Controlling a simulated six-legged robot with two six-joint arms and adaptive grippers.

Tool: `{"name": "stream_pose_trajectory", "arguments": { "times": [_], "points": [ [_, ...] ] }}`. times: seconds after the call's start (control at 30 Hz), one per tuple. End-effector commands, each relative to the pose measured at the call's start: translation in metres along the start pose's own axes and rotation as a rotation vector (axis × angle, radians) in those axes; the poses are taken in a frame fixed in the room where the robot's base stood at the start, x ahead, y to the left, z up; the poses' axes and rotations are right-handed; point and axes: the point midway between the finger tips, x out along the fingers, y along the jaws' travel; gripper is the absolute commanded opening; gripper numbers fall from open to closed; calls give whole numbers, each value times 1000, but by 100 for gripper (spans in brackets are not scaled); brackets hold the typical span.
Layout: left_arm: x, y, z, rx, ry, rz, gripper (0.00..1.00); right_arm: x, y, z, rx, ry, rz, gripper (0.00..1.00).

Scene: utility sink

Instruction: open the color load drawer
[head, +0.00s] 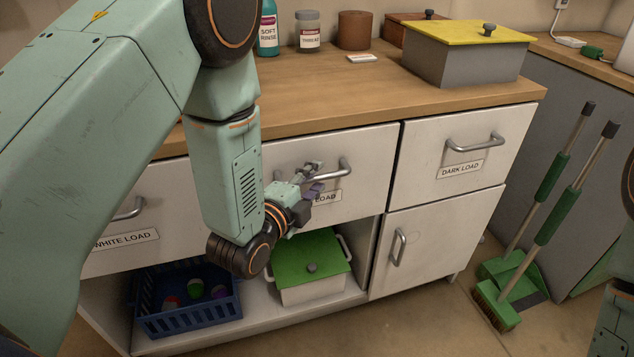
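The color load drawer (372,155) is the middle drawer under the wooden counter. Its front looks flush with the dark load drawer beside it. Its label (333,196) is partly covered, with only the end of "LOAD" readable. Its metal handle (346,168) is a curved horizontal bar. My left gripper (316,178) is at the handle, with its fingers overlapping the bar's middle. The fingers are small in view, and I cannot tell whether they are closed on the bar. My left forearm hides the drawer's left part. My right gripper is not in view.
The white load drawer (158,205) is left and the dark load drawer (450,150) right. Below are a blue basket (190,318) and a green-lidded box (312,292). A yellow-lidded box (465,60) and bottles stand on the counter. A broom (545,220) and dustpan stand right.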

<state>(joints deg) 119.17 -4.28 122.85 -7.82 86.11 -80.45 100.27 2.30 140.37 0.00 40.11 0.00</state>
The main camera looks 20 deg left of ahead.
Motion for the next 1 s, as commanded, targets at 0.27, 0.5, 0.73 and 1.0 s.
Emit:
{"name": "stream_pose_trajectory", "arguments": {
  "times": [0.27,0.5,0.73,1.0],
  "points": [
    [10,0,-2,0,3,1,36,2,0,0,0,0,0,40],
    [9,0,-3,0,3,1,27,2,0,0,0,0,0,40],
    [8,0,-3,0,3,1,8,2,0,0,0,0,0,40],
    [9,0,-3,0,4,1,0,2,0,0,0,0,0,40]
  ]
}}
